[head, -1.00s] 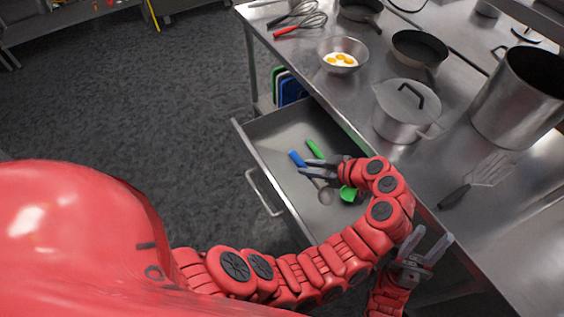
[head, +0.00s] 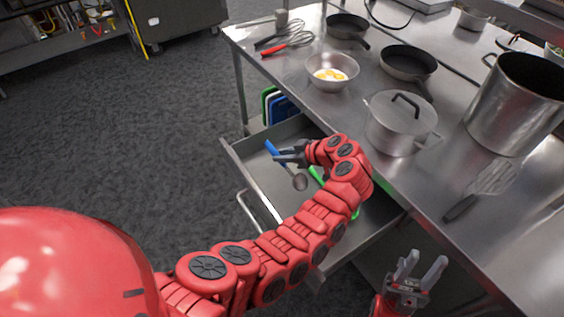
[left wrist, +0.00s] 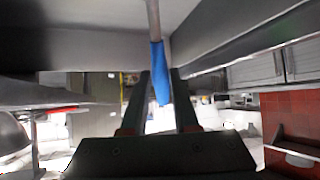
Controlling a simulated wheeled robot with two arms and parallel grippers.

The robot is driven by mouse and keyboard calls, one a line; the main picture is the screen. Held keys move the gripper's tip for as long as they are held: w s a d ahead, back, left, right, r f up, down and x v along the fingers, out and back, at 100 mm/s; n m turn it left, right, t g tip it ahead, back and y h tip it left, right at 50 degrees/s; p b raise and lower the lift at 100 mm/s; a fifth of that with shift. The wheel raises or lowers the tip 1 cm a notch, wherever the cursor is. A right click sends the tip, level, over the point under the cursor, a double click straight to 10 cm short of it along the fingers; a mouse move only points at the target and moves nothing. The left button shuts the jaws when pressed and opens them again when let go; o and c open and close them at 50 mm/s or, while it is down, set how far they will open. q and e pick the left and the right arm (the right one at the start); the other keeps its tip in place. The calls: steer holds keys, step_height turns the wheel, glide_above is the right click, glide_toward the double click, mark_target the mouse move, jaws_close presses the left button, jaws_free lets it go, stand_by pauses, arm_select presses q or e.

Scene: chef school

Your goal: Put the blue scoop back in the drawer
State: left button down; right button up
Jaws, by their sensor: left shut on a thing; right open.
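The blue scoop (head: 271,147) is in my left gripper (head: 283,154), in the head view over the far part of the open drawer (head: 262,178). Its blue handle points up-left and its grey bowl (head: 300,182) points toward me. I cannot tell whether it touches the drawer floor. In the left wrist view the blue handle (left wrist: 159,75) lies between the two fingers of the left gripper (left wrist: 160,95), with the grey shaft going up. My right gripper (head: 420,268) is open and empty, in front of the counter to the right of the drawer.
A green utensil (head: 317,174) lies in the drawer, partly hidden by my left arm. The steel counter (head: 300,75) beside the drawer holds a bowl with eggs (head: 318,82), a lidded pot (head: 388,135), pans, whisks, a spatula (head: 490,181) and a tall pot (head: 515,115).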

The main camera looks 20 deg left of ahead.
arm_select(q)
steer(key=shift+w+a+f, duration=0.3)
steer(key=shift+w+a, duration=0.15)
steer(key=shift+w, duration=0.05)
steer(key=shift+f+b, duration=0.5)
steer(key=shift+f, duration=1.05)
steer(key=shift+d+f, duration=0.1)
steer(key=shift+f, duration=0.05)
steer(key=c, duration=0.7)
jaws_free()
steer(key=shift+r, duration=0.2)
